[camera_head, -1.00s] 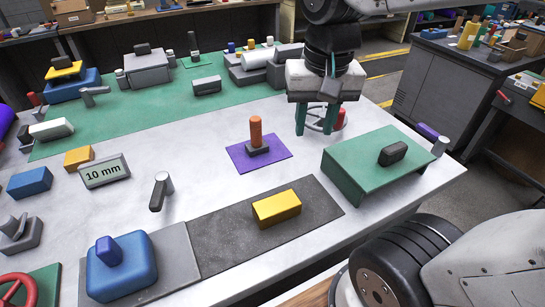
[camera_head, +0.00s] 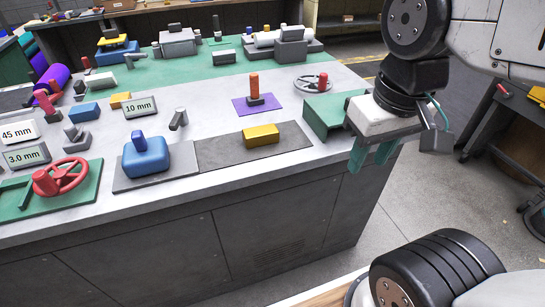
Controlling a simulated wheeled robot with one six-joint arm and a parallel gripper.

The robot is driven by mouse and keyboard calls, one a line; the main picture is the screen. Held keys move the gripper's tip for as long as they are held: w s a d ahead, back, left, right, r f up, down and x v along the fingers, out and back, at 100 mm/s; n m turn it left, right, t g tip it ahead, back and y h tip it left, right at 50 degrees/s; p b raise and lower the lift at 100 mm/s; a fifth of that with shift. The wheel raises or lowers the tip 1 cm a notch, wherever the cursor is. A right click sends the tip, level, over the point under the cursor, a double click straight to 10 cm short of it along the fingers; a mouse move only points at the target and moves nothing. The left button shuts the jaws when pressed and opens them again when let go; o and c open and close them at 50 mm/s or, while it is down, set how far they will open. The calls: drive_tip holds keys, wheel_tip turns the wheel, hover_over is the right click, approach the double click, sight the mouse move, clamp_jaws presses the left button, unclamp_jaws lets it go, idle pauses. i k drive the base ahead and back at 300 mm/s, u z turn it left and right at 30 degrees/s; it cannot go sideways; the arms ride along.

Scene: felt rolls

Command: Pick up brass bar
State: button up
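The brass bar (camera_head: 261,135) is a yellow block lying on a dark grey mat (camera_head: 222,149) near the front edge of the workbench. Nothing covers it. My gripper (camera_head: 371,163) has two teal fingers pointing down, with a gap between them and nothing held. It hangs to the right of the bar, by the bench's right front corner, and overlaps part of the green raised plate in the picture. It is well apart from the bar.
A blue block with a knob (camera_head: 146,157) stands left of the mat. An orange post (camera_head: 254,87) rises from a purple sheet (camera_head: 260,104) behind the bar. The green raised plate (camera_head: 325,108) is to the right. A red handwheel (camera_head: 61,177) is at far left.

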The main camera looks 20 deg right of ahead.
sight(264, 135)
drive_tip(key=k, duration=0.1)
drive_tip(key=z, duration=1.2)
drive_tip(key=i, duration=1)
drive_tip(key=u, duration=1.1)
